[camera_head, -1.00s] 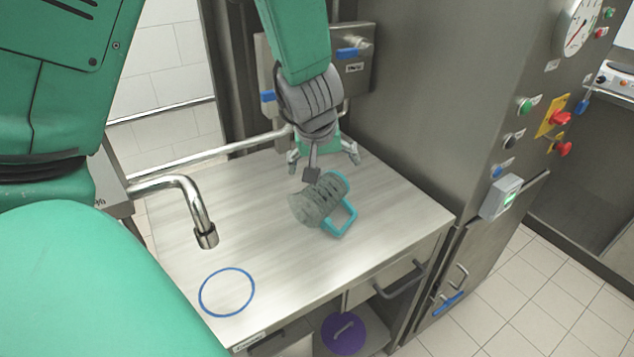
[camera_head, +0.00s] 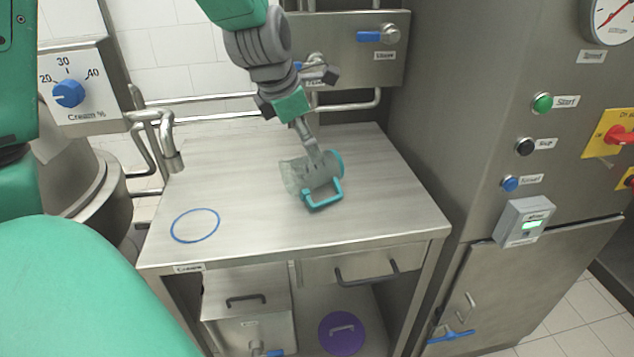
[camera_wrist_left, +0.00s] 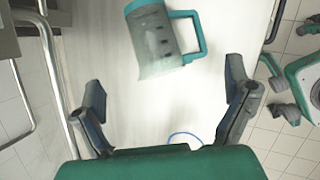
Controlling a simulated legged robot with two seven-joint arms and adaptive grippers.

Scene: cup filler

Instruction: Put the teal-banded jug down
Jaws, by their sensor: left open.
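The teal-banded jug (camera_head: 309,175) is grey and see-through, with a teal band and a teal handle. It looks to lie on its side on the worktop (camera_head: 250,228), band end to the right and handle toward me. My left gripper (camera_head: 298,92) is above and behind it, open, with nothing between its fingers. In the left wrist view the jug (camera_wrist_left: 155,42) lies beyond the open left gripper (camera_wrist_left: 164,80), apart from both fingers.
A blue ring (camera_head: 195,225) marks the worktop at left, with nothing on it. A metal spout (camera_head: 170,145) hangs near the left edge. Pipes and a valve panel (camera_head: 345,50) stand behind. A steel cabinet with buttons rises at right. A purple disc (camera_head: 342,334) lies below.

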